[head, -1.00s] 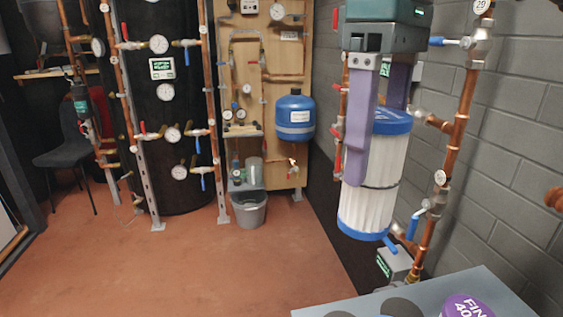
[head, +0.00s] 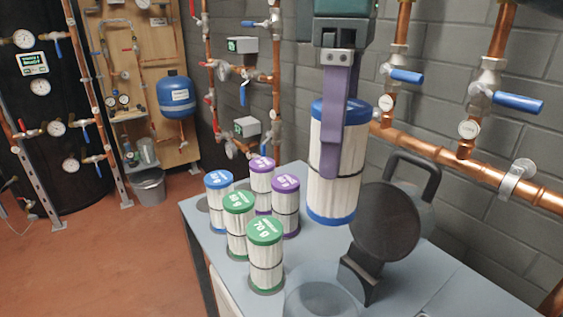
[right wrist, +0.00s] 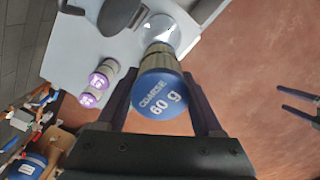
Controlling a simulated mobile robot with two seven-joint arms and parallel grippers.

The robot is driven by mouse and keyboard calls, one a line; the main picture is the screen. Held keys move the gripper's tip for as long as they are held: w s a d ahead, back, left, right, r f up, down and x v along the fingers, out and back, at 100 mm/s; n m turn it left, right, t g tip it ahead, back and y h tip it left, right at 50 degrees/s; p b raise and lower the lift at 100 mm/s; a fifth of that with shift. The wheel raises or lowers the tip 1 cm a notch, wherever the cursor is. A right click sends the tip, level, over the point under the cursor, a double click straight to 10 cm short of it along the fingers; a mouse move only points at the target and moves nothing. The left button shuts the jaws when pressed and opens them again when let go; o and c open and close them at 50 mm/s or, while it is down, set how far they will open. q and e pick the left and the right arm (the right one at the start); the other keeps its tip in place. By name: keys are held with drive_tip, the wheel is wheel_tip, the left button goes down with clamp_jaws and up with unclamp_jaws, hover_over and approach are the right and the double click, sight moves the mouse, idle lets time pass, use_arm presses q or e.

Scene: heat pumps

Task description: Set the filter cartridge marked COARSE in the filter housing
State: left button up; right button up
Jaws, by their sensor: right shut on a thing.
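The COARSE cartridge, white and pleated with blue end caps, hangs upright in my right gripper (head: 333,165); its pleats (head: 335,192) show below the fingers. In the right wrist view its blue cap (right wrist: 158,95) reads COARSE 60 g between the shut fingers. The filter housing is a clear round bowl (head: 322,297) at the bench's front, with a dark round lid (head: 387,222) tilted up beside it. In the right wrist view the bowl (right wrist: 182,28) lies beyond the cartridge, which is outside it. My left gripper (right wrist: 281,98) shows at that view's right edge, fingers apart and empty.
On the grey bench (head: 200,222) stand several cartridges: one blue-topped (head: 219,182), purple-topped (head: 286,185) and green-topped (head: 265,232). A dark handle (head: 425,170) rises behind the lid. Copper pipes with blue levers (head: 405,76) line the wall.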

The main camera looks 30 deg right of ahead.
drive_tip(key=shift+s+d+f, duration=0.1)
drive_tip(key=shift+s+f, duration=0.45)
drive_tip(key=shift+f, duration=0.25)
drive_tip(key=shift+w+f+b, duration=0.2)
drive_tip(key=shift+f+b, duration=1.65)
drive_tip(key=shift+f, duration=7.3)
drive_tip(key=shift+f, duration=0.15)
drive_tip(key=o, duration=1.5)
